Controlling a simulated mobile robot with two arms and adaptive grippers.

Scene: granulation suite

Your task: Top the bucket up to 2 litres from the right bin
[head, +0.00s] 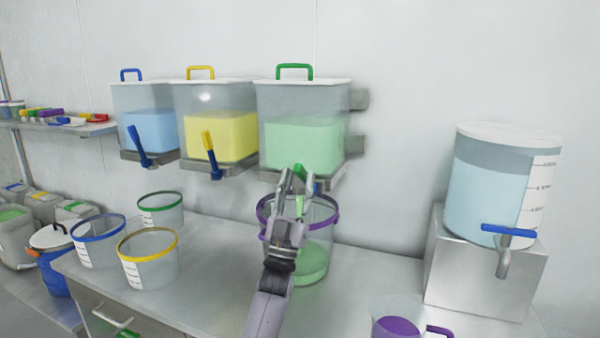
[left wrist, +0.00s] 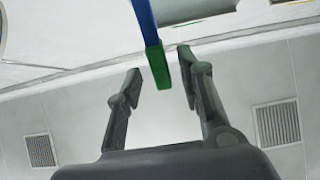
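The right bin (head: 300,110) has a green handle and holds pale green granules on the wall. Its lever is blue with a green tip (head: 300,173). A clear bucket with a purple rim (head: 329,222) stands on the counter below it, with green granules (head: 312,264) in its lower part; no scale is readable. My left gripper (head: 297,178) is raised in front of the bucket, at the lever. In the left wrist view the fingers (left wrist: 160,85) are apart, with the green lever tip (left wrist: 158,68) between them and gaps on both sides. My right gripper is out of view.
Blue-granule (head: 146,130) and yellow-granule (head: 222,137) bins hang to the left. Blue- (head: 98,248), yellow- (head: 150,270) and green-rimmed (head: 160,215) buckets stand on the counter's left. A water tank (head: 480,200) on a metal block (head: 474,283) and a purple-handled jug (head: 398,325) stand at right.

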